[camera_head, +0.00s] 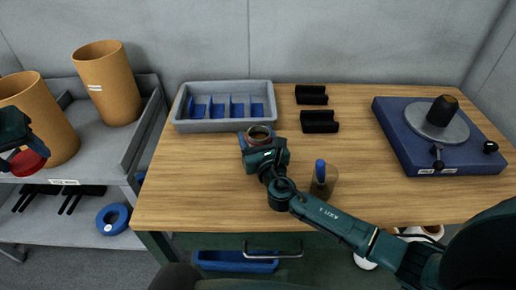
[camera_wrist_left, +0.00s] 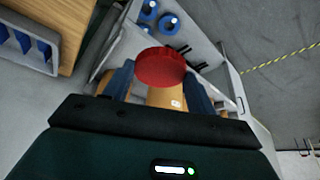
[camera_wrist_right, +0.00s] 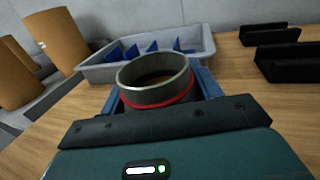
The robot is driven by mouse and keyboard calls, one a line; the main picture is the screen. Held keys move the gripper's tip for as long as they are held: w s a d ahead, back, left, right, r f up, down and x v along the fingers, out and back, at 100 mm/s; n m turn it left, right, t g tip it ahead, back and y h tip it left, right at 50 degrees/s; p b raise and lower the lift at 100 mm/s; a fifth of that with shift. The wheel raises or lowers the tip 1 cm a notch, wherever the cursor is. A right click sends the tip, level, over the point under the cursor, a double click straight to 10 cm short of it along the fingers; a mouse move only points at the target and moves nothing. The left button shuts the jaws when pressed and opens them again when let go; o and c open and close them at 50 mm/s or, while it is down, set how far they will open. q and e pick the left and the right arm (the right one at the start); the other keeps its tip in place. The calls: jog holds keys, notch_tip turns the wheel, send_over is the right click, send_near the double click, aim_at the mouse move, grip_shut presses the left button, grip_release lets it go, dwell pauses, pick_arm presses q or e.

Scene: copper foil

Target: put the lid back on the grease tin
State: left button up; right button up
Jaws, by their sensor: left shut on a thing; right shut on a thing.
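The red round lid (camera_head: 28,163) is in my left gripper (camera_head: 14,152), over the shelf unit at the far left. In the left wrist view the lid (camera_wrist_left: 160,66) sits between the two blue fingers, which are shut on it. The open grease tin (camera_head: 259,133) is a dark metal cylinder with a red band below its rim. My right gripper (camera_head: 262,146) is shut on it near the middle of the table. In the right wrist view the tin's mouth (camera_wrist_right: 155,72) faces up and is uncovered. Whether its base touches the table is hidden.
A grey divided tray (camera_head: 224,122) stands behind the tin. Two black blocks (camera_head: 320,121), a jar with a blue-topped thing (camera_head: 322,180) and a blue turntable base (camera_head: 400,140) stand to the right. Cardboard-coloured tubes (camera_head: 108,85) and a blue roll (camera_head: 112,218) are on the grey shelves.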

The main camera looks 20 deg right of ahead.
aim_at(257, 136)
jog(key=c, duration=0.3)
jog(key=shift+r, duration=0.2)
